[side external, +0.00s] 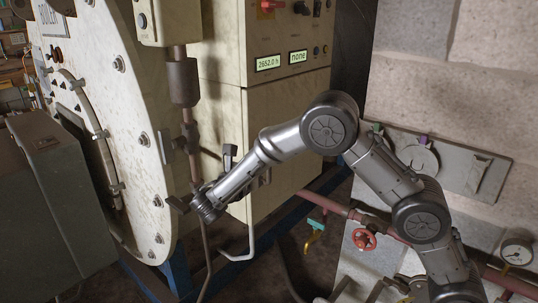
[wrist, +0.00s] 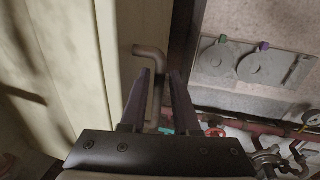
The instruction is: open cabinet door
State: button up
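The cream cabinet (side external: 295,125) stands behind my arm in the side external view, below a panel with two lit displays. Its front looks closed. In the wrist view its cream surface (wrist: 112,45) fills the left. A grey bent bar handle (wrist: 150,52) sticks out from it and turns downward. My gripper (wrist: 161,75) is open, its two dark fingers pointing at the handle. The bar runs between the fingers in this view; I cannot tell whether either finger touches it. In the side external view my fingers are hard to make out beside the arm's end.
A large round cream vessel (side external: 145,110) and a vertical pipe (side external: 184,80) stand left of the arm. A dark grey box (side external: 55,195) is at the far left. Red pipes with a red valve wheel (side external: 364,240) and a gauge (side external: 516,252) run along the right.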

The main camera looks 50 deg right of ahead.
jog(key=shift+w+d, duration=0.2)
jog(key=shift+d, duration=0.8)
grip_shut()
dwell(0.8)
